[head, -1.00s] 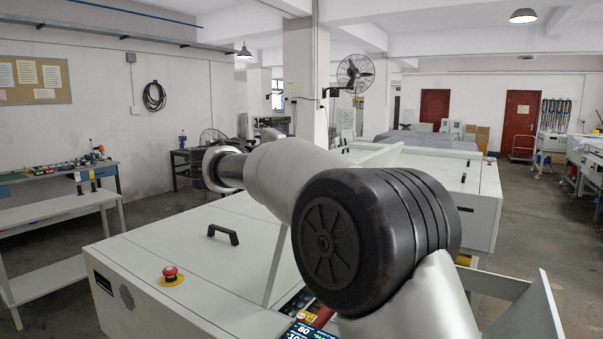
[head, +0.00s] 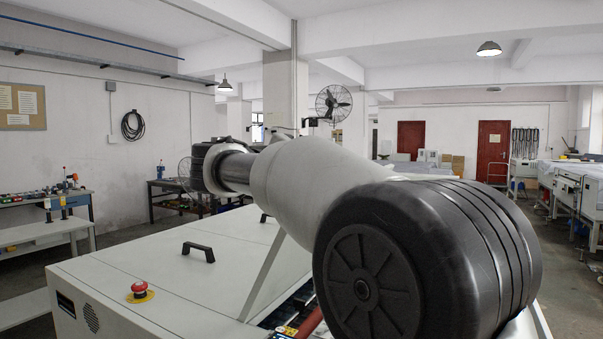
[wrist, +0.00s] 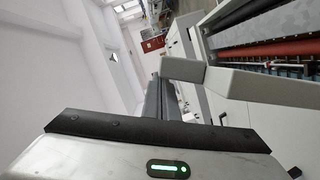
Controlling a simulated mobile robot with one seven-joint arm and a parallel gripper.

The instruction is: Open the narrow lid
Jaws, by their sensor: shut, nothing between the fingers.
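The plate processor is a white machine; its flat top panel (head: 150,268) with a black handle (head: 198,250) lies closed at the left in the head view. A thin pale panel edge (head: 264,278) slants up right of it, beside the open interior with a red roller (head: 312,322). I cannot tell which panel is the narrow lid. The roller also shows at upper right in the wrist view (wrist: 265,52). My gripper (wrist: 165,88) is shut and empty in the wrist view, left of a light grey bar (wrist: 240,82); contact is unclear. In the head view my arm hides it.
A red emergency button (head: 139,289) sits on the machine's near left corner. A workbench (head: 45,235) stands at the left, and a wall fan (head: 333,103) hangs on a pillar behind. Grey floor is open at the far right. My arm blocks much of the machine.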

